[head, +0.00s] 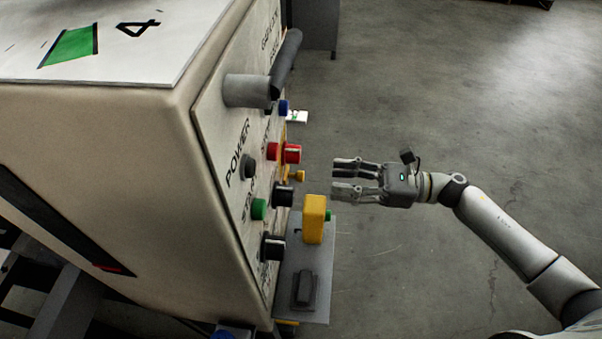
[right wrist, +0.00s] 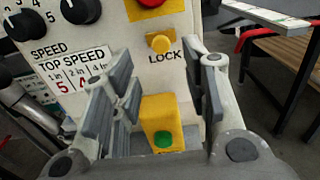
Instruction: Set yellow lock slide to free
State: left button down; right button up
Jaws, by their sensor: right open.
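The yellow lock slide is a small yellow knob on the machine's front panel, above the word LOCK in the right wrist view (right wrist: 160,42). In the head view the small yellow knob (head: 298,176) sticks out below the red buttons. My right gripper (head: 336,178) is open and empty, to the right of the knob with a gap between them. In the right wrist view the knob shows between and beyond the open fingers (right wrist: 166,72). I cannot read the slide's position. My left gripper is not in view.
A yellow block (head: 314,218) with a green button (right wrist: 163,139) stands on a grey shelf (head: 318,262) below the knob. Black dials (head: 273,247) and red buttons (head: 291,153) stick out nearby. A grey handle (head: 286,62) juts out above. The floor to the right is clear.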

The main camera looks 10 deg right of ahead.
aim_at(301, 173)
jog(key=p+x, duration=0.2)
jog(key=x, duration=0.5)
jog(key=shift+w+a+r+p, duration=0.15)
jog(key=shift+a+p, duration=0.15)
jog(key=shift+a, duration=0.05)
jog(key=shift+w+a, duration=0.15)
jog(key=shift+a, duration=0.5)
jog(key=shift+c, duration=0.4)
grip_shut()
